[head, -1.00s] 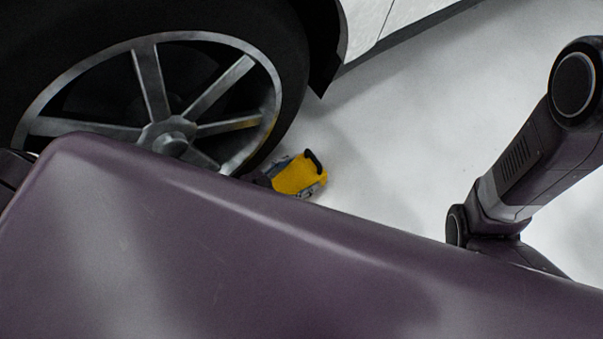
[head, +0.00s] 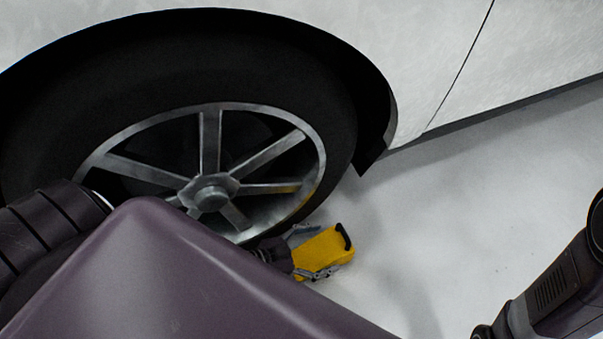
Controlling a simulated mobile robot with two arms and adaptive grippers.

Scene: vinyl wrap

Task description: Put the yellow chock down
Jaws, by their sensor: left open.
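The yellow chock (head: 326,249) with a black strip on its far end lies on the pale floor, close to the lower right of the car's tyre (head: 335,150). My left gripper (head: 312,252) is at the chock's near left end, its fingers open on either side of it. I cannot tell whether the chock touches the tyre. My right arm shows at the lower right edge; its gripper is outside the picture.
The white car body (head: 440,60) fills the top, with the spoked wheel (head: 212,192) below its arch. My own purple body covers the lower left. The floor (head: 440,220) right of the chock is clear.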

